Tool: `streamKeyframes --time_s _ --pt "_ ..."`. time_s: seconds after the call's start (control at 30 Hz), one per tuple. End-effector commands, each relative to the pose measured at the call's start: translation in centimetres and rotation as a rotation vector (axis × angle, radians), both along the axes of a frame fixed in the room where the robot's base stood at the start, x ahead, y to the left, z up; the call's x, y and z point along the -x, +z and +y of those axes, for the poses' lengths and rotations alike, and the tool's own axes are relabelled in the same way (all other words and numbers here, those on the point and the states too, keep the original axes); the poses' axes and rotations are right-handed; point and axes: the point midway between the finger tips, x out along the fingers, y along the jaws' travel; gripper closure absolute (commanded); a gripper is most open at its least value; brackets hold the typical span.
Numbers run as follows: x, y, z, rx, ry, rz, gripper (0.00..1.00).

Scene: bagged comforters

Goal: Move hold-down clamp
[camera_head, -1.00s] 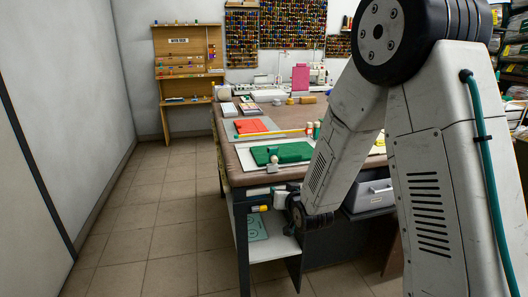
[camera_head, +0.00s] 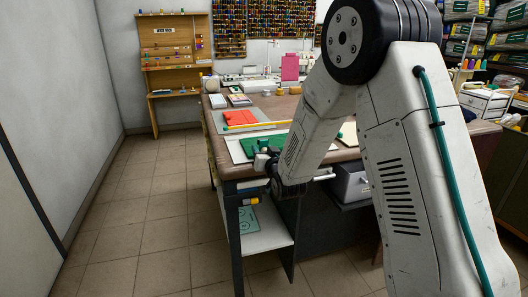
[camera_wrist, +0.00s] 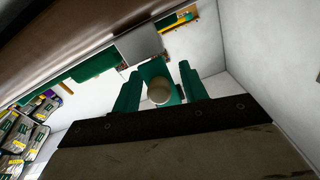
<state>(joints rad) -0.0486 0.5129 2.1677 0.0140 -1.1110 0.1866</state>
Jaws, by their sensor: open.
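The hold-down clamp (camera_head: 262,157), a small grey piece with a pale round knob, is at the near left edge of the work table (camera_head: 335,157). My gripper (camera_wrist: 160,76) is close to it in the head view, where my arm partly covers both. In the wrist view its green fingers are spread apart. A round beige knob (camera_wrist: 159,92) on a green piece shows between them, and it looks like the clamp's knob. I cannot tell whether the fingers touch it. A green folded cloth (camera_head: 250,145) lies behind the clamp on a pale board (camera_head: 236,150).
A red cloth (camera_head: 240,117) and a yellow strip (camera_head: 258,124) lie farther back on the table. A grey drawer box (camera_head: 350,183) sits under the table, right of my gripper. The tiled floor (camera_head: 165,190) to the left is clear.

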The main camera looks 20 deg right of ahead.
Motion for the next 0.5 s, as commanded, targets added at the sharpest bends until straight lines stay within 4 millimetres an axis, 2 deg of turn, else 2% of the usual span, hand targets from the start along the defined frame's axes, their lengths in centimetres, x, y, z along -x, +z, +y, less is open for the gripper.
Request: streamKeyframes --time_s 0.2,0.23,0.33,0.37,0.5 --pt "-0.07 -0.03 -0.19 0.0 -0.002 0.0 0.57" --pt "-0.07 -0.03 -0.19 0.0 -0.002 0.0 0.6" --pt "-0.06 -0.03 -0.19 0.0 -0.002 0.001 0.87" --pt "-0.06 -0.02 -0.18 0.0 -0.002 0.001 0.92" --pt "-0.06 -0.02 -0.17 0.0 -0.002 0.002 0.92"
